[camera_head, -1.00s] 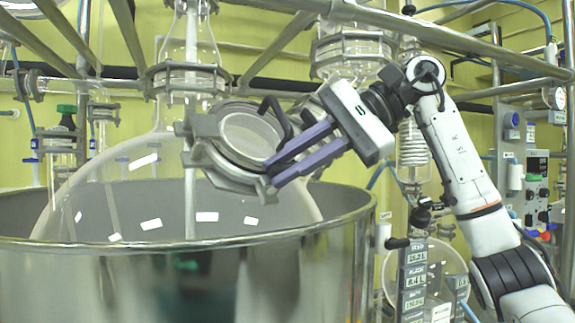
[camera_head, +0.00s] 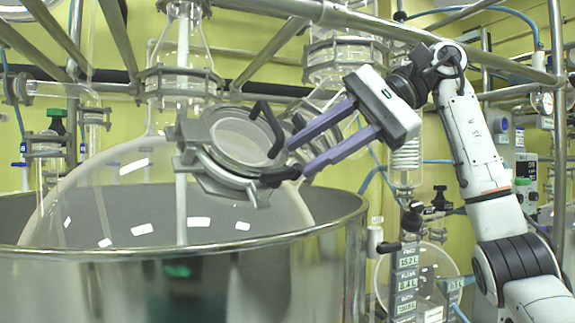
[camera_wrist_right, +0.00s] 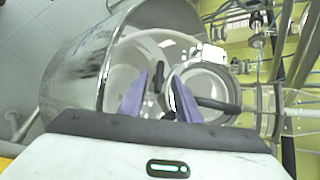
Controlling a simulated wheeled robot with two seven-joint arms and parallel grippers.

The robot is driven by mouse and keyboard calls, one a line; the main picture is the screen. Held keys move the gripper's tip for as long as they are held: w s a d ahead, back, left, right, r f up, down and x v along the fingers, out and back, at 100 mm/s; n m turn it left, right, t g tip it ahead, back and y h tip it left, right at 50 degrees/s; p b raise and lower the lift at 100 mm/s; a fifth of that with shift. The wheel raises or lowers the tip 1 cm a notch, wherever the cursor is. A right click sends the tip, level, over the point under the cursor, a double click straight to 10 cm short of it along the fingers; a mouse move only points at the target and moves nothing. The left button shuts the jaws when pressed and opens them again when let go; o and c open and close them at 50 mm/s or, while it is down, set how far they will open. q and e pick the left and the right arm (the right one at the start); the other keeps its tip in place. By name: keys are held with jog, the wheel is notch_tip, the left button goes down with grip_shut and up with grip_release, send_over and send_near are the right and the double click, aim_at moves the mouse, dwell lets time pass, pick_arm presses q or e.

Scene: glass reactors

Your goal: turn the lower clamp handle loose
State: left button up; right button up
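A round grey clamp (camera_head: 205,160) surrounds the glass port on the big glass vessel. Two black handles show on it. The upper handle (camera_head: 270,125) is bent and rises at the clamp's upper right. The lower clamp handle (camera_head: 280,176) sticks out to the right at the lower edge. My right gripper (camera_head: 298,158) is open, its two purple fingers apart, with the tips just right of the clamp close to the lower handle. I cannot tell whether the lower finger touches it. In the right wrist view, the spread fingers (camera_wrist_right: 160,100) face the port and nothing shows gripped. My left gripper is out of view.
A large steel tub (camera_head: 190,275) surrounds the glass vessel (camera_head: 110,190) below the clamp. Steel pipes (camera_head: 350,20) cross above, close to my right arm. Glass columns (camera_head: 185,85) stand behind. A labelled instrument panel (camera_head: 408,285) is at lower right.

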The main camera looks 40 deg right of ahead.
jog(key=v, duration=0.4)
jog(key=shift+d+r, duration=0.1)
dwell(0.5)
